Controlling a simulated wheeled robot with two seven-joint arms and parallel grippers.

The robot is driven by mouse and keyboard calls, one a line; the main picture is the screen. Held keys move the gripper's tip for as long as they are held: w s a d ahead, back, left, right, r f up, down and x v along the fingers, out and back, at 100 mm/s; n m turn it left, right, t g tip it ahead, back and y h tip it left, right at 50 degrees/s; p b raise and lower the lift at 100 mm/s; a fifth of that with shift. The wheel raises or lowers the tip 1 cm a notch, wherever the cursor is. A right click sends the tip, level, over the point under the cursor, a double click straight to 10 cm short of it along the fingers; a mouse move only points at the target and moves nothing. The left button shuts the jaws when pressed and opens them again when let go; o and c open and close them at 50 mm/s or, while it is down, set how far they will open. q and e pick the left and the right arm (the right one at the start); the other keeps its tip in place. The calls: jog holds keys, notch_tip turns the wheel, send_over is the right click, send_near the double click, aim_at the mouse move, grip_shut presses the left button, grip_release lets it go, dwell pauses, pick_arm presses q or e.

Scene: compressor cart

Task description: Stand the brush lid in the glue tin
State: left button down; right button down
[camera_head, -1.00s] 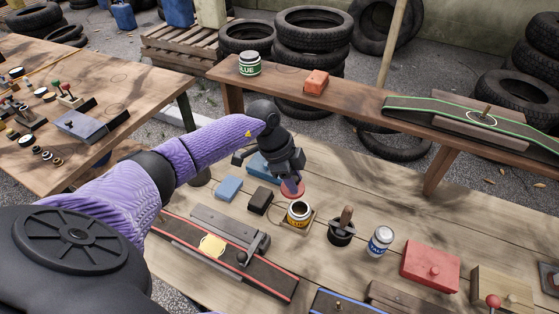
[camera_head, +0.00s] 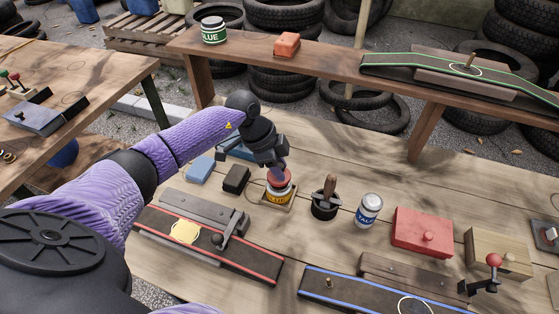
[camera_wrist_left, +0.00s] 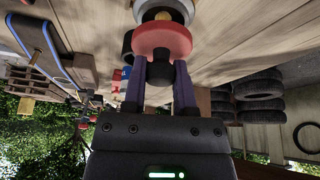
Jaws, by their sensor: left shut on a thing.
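The glue tin (camera_head: 279,195), with a yellow label, stands on a small wooden base on the workbench. The red brush lid (camera_head: 279,177) is right over the tin's mouth, roughly in line with it. My left gripper (camera_head: 277,170) points down and is shut on the lid's dark knob. The left wrist view shows the red lid disc (camera_wrist_left: 162,40) beyond the fingers (camera_wrist_left: 160,88), with the tin's pale rim (camera_wrist_left: 163,10) just past it. The brush is mostly hidden, and I cannot tell whether the lid touches the rim. My right gripper is not in view.
A black pot with a wooden-handled tool (camera_head: 325,203) and a blue-white can (camera_head: 369,210) stand to the right. Dark (camera_head: 236,179) and blue (camera_head: 199,169) blocks lie to the left. A red-edged belt fixture (camera_head: 250,262) lies in front. A green-white glue can (camera_head: 213,30) stands on the back shelf.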

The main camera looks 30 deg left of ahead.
pick_arm(q)
jog(key=shift+f, duration=0.75)
jog(key=shift+f, duration=0.4)
dwell(0.4)
jog(key=shift+f+p, duration=0.1)
jog(key=shift+p, duration=0.3)
dwell(0.4)
grip_release()
dwell(0.3)
